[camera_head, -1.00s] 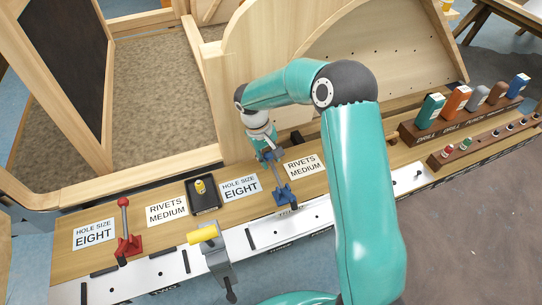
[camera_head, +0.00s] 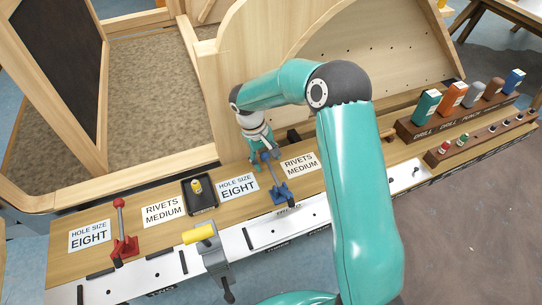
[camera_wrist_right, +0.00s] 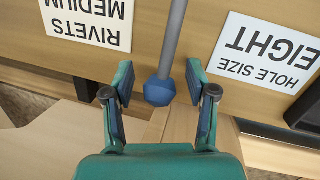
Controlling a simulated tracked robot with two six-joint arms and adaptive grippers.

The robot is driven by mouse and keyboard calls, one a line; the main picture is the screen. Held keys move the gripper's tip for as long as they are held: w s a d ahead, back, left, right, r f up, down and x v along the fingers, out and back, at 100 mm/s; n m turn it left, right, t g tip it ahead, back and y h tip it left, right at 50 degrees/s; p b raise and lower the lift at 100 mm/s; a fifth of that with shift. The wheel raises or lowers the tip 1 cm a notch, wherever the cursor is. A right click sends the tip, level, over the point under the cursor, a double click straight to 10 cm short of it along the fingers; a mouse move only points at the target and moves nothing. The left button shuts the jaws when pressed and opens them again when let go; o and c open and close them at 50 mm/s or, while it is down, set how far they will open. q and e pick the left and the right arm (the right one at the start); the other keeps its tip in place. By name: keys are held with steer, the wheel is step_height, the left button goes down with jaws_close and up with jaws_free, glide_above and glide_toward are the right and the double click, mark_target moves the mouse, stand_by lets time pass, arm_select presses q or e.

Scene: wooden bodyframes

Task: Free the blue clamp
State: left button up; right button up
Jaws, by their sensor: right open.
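The blue clamp (camera_head: 280,193) sits on the front edge of the wooden bench, between a "HOLE SIZE EIGHT" card and a "RIVETS MEDIUM" card. Its grey handle stands up, ending in a blue knob. My right gripper (camera_head: 259,160) is beside the upper handle, partly hidden by its own wrist. In the right wrist view my right gripper (camera_wrist_right: 160,98) is open, with the blue knob (camera_wrist_right: 159,93) of the handle between and slightly beyond the fingertips. Neither finger visibly presses on it. My left gripper is not in view.
A red clamp (camera_head: 124,245) and a yellow-handled clamp (camera_head: 213,255) stand to the left along the bench edge. A black tray (camera_head: 200,198) holds a yellow piece. A curved wooden frame (camera_head: 235,70) rises close behind my right gripper. Drill boxes (camera_head: 426,106) stand at the right.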

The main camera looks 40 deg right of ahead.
step_height(320, 180, up, 12)
steer(key=w+a, duration=0.1)
steer(key=w, duration=0.1)
steer(key=shift+a+f, duration=0.2)
steer(key=shift+a, duration=0.2)
